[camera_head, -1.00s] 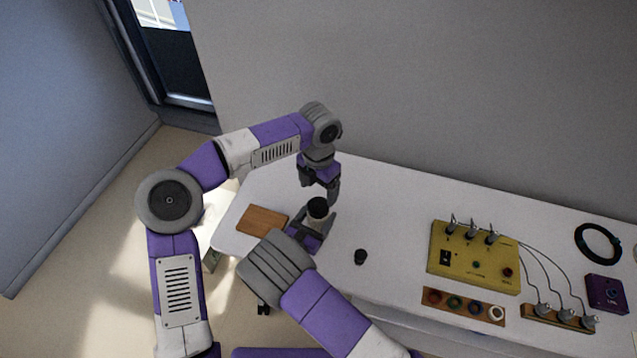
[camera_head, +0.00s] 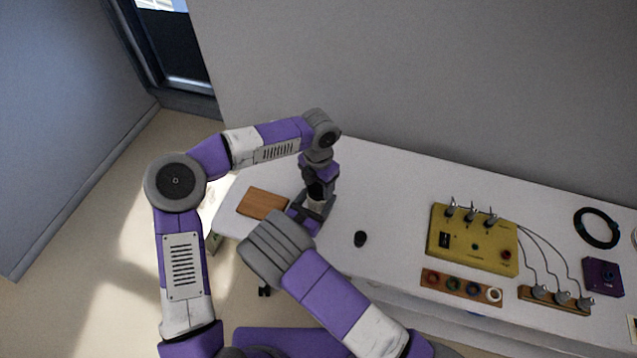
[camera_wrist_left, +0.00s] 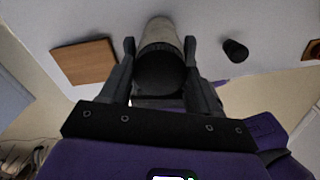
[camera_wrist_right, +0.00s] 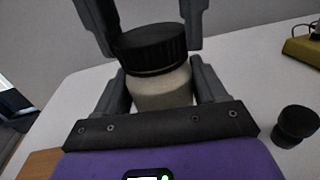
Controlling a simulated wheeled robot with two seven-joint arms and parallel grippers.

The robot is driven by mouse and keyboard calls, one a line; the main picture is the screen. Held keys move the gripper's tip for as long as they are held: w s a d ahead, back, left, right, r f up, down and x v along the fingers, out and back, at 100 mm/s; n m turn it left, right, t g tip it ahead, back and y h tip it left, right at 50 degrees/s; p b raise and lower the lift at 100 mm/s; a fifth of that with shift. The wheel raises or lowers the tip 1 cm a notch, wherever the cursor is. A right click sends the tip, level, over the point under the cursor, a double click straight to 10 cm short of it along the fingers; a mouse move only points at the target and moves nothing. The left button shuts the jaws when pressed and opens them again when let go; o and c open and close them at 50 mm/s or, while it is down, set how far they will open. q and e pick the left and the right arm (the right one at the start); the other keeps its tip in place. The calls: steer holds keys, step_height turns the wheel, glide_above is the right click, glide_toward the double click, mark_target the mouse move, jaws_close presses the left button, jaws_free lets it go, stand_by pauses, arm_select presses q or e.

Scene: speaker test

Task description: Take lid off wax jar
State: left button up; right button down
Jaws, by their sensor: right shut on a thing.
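The wax jar is a pale cylinder with a ribbed black lid. In the right wrist view the jar body (camera_wrist_right: 163,92) stands upright between the fingers of my right gripper (camera_wrist_right: 160,95), which is shut on it. The black lid (camera_wrist_right: 152,50) sits on the jar's top. My left gripper (camera_head: 317,194) is above the jar, pointing down. Its open fingers are on either side of the lid, close to it, as the left wrist view shows with the lid (camera_wrist_left: 160,72) between them. In the head view the grippers mostly hide the jar.
A wooden board (camera_head: 262,203) lies left of the jar, and a small black object (camera_head: 360,239) stands to its right. Further right are a yellow box (camera_head: 472,240) with switches, a strip of coloured rings (camera_head: 461,287), a purple box (camera_head: 603,277) and a black ring (camera_head: 597,228).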

arm_select(q)
steer(key=c, duration=0.5)
steer(key=n, duration=0.4)
steer(key=shift+r, duration=0.1)
steer(key=n, duration=1.2)
steer(key=shift+n, duration=0.3)
steer(key=n, duration=1.2)
steer(key=shift+n, duration=0.3)
steer(key=n, duration=0.4)
steer(key=shift+n, duration=0.4)
